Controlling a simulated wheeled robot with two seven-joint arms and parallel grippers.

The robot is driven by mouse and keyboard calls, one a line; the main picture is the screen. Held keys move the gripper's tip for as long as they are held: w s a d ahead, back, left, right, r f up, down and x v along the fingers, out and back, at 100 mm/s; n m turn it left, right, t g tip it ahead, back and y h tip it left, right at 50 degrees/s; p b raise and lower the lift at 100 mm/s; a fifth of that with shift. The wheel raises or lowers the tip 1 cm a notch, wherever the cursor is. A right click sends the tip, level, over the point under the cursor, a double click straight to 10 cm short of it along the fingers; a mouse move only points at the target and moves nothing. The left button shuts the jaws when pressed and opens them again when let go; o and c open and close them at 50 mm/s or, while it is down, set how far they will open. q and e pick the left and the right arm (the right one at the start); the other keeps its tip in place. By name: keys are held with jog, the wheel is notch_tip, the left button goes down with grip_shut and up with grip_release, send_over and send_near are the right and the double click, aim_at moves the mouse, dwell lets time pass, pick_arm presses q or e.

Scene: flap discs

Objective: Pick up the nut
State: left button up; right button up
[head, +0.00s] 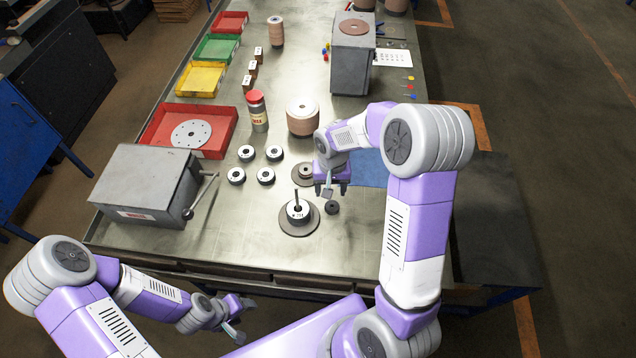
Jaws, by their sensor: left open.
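A small dark round piece with a hole, which looks like the nut (332,208), lies flat on the metal table, right of the round spindle base (298,230). A white-and-black disc and an upright pin are on that base. My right gripper (330,190) points down just above and behind the nut, apart from it as far as I can see. Its jaw gap is too small to judge. My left gripper (240,318) is open and empty, low in front of the table's front edge, far from the nut.
Several small black-and-white discs (266,176) stand left of the base. A dark flanged piece (304,174) and a brown disc stack (302,117) are behind. A grey box with a lever (150,187), a red tray (220,146) and a red-capped bottle (257,110) stand left. The front middle is clear.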

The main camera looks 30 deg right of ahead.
aim_at(333, 203)
jog(key=f, duration=0.2)
jog(key=s+f, duration=0.1)
jog(key=f, duration=0.2)
jog(key=shift+s+d+f, duration=0.15)
jog(key=shift+f, duration=0.2)
jog(key=shift+f+b, duration=0.3)
jog(key=shift+f, duration=0.35)
jog(key=shift+c, duration=0.2)
jog(key=c, duration=0.8)
jog(key=shift+r, duration=0.1)
